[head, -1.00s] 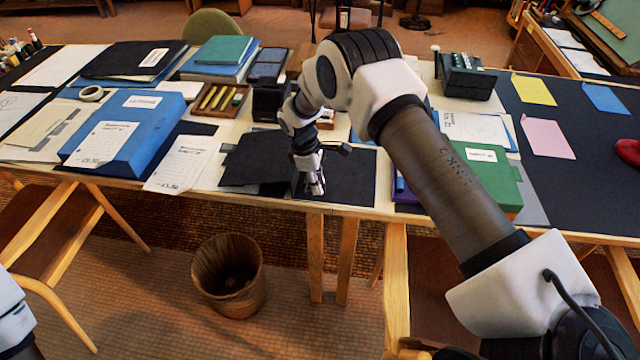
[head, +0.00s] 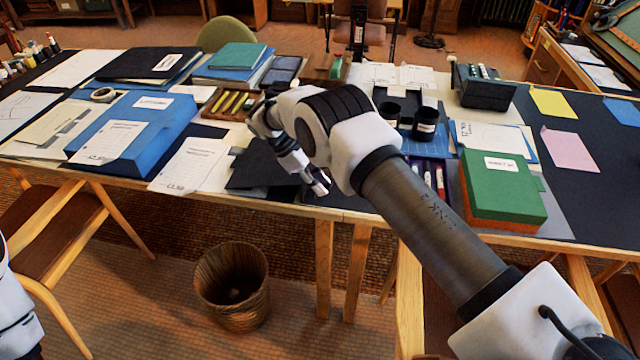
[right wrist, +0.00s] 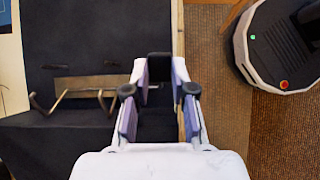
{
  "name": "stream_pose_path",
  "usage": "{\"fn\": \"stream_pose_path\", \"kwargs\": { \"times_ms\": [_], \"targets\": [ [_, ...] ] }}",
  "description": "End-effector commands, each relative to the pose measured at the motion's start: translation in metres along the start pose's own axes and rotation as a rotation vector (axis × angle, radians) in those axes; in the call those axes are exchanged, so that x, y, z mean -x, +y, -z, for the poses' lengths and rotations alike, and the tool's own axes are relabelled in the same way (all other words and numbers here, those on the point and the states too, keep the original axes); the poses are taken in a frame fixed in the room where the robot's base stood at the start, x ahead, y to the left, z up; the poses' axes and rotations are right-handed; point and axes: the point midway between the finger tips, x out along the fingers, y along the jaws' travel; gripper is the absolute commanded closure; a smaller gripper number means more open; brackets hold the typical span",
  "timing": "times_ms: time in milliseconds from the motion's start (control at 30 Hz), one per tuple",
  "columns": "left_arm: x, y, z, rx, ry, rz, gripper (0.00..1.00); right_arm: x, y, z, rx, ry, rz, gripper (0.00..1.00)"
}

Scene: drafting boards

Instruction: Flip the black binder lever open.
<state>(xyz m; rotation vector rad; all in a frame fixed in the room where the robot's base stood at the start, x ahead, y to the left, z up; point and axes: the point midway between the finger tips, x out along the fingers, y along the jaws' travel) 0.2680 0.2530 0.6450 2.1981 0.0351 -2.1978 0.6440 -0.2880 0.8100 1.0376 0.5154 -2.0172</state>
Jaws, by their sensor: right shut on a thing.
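The black binder (head: 258,172) lies open at the front edge of the table in the head view, partly hidden by my right arm. In the right wrist view the black binder (right wrist: 95,40) fills the left half, with its metal ring mechanism (right wrist: 85,85) to the left of the fingers. My right gripper (head: 320,187) is low over the binder near the table's front edge. In the right wrist view my right gripper (right wrist: 159,85) is shut on a black piece, the binder lever (right wrist: 158,66), between its fingertips. The lever's angle is hard to tell. My left gripper is out of view.
A blue box file (head: 165,110) and white papers lie to the left. A green box (head: 503,185) stands to the right, with black cups (head: 425,125) behind. A wooden waste basket (head: 232,285) stands on the floor in front of the table.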

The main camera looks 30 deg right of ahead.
Motion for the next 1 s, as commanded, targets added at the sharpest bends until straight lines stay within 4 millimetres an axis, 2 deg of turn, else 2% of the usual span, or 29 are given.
{"fn": "stream_pose_path", "kwargs": {
  "times_ms": [133, 167, 200, 233, 567, 667, 833, 1000],
  "targets": [
    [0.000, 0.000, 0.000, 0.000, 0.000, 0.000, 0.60, 0.000, 0.000, 0.000, 0.001, 0.001, 0.000, 1.00],
    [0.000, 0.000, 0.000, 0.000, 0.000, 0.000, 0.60, 0.000, 0.000, 0.000, 0.001, 0.001, 0.000, 0.68],
    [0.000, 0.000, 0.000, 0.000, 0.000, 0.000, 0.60, 0.000, 0.000, 0.000, 0.001, 0.001, 0.000, 0.54],
    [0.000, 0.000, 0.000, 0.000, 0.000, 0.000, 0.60, 0.000, 0.000, 0.000, 0.001, 0.001, 0.000, 0.50],
    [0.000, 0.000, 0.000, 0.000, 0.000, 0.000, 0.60, 0.003, 0.000, 0.000, 0.000, 0.001, 0.000, 0.50],
    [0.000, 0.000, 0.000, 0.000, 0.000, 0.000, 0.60, 0.017, 0.000, 0.001, 0.000, 0.003, -0.002, 0.50],
    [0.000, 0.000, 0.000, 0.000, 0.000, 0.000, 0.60, 0.053, 0.000, 0.001, 0.000, 0.003, -0.003, 0.50],
    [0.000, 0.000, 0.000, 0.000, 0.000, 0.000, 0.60, 0.072, 0.000, 0.001, 0.001, 0.001, -0.001, 0.50]
  ]
}}
